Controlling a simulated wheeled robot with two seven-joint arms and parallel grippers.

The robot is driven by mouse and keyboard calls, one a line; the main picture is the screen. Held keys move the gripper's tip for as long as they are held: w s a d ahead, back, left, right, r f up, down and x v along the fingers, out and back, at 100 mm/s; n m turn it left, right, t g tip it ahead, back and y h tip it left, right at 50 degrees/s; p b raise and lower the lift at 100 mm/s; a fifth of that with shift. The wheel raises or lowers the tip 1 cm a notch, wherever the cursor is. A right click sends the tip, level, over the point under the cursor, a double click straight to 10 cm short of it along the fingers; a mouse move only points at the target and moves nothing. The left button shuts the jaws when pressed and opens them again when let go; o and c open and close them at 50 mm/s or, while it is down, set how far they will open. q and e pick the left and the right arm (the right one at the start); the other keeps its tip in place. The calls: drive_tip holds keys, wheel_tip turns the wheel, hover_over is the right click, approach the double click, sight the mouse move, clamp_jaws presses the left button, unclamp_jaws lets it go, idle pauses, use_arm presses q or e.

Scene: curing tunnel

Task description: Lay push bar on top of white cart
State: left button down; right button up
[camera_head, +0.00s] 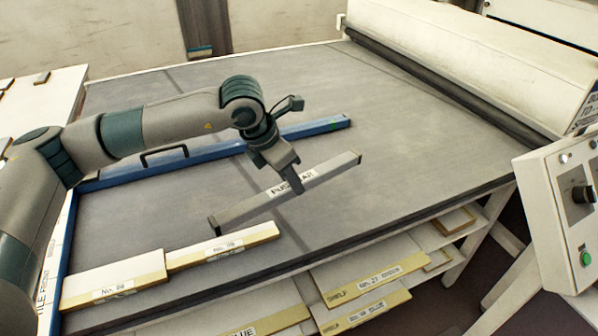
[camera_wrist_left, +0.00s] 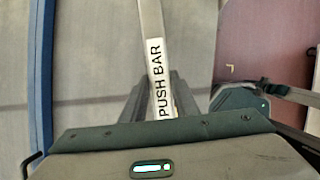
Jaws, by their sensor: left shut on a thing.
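The push bar (camera_head: 325,174) is a long, slim grey bar with a white "PUSH BAR" label. It lies slantwise over the grey belt table (camera_head: 400,130), and I cannot tell whether it touches the surface. My left gripper (camera_head: 294,184) is shut on the bar near its label and hides part of the lettering. In the left wrist view the bar (camera_wrist_left: 150,25) runs between the fingers (camera_wrist_left: 160,85). A white surface (camera_head: 45,95) at the far left, with small items on it, may be the white cart; most of it is out of frame. My right gripper is not in view.
A blue rail (camera_head: 215,150) with a black handle lies behind the bar. Labelled pale boards (camera_head: 115,283) lie at the table's front left. A white machine with a dark roller (camera_head: 430,75) borders the back right. A control box (camera_head: 565,215) stands at right.

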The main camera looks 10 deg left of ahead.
sight(274, 198)
use_arm(q)
drive_tip(key=m, duration=0.2)
drive_tip(key=s+a+m+g, duration=0.1)
drive_tip(key=s+m+g+h, duration=0.1)
drive_tip(key=m, duration=0.1)
drive_tip(key=shift+s+a+m, duration=0.1)
drive_tip(key=shift+a+m, duration=0.2)
drive_tip(key=shift+a, duration=0.1)
drive_tip(key=m, duration=0.2)
drive_tip(key=s+a+m+g, duration=0.1)
drive_tip(key=m, duration=0.1)
drive_tip(key=s+m+g, duration=0.1)
drive_tip(key=shift+s+a+m, duration=0.2)
drive_tip(key=shift+s+m, duration=0.05)
drive_tip(key=shift+m, duration=0.15)
drive_tip(key=s+a+r+m+g+y, duration=0.1)
drive_tip(key=s+a+m+g+y, duration=0.2)
drive_tip(key=s+m, duration=0.4)
drive_tip(key=a+m+y, duration=0.1)
drive_tip(key=m, duration=0.7)
drive_tip(key=shift+a+r+m+g, duration=0.2)
drive_tip(key=shift+r+m+g, duration=0.15)
drive_tip(key=shift+m+g, duration=0.05)
drive_tip(key=shift+a, duration=0.1)
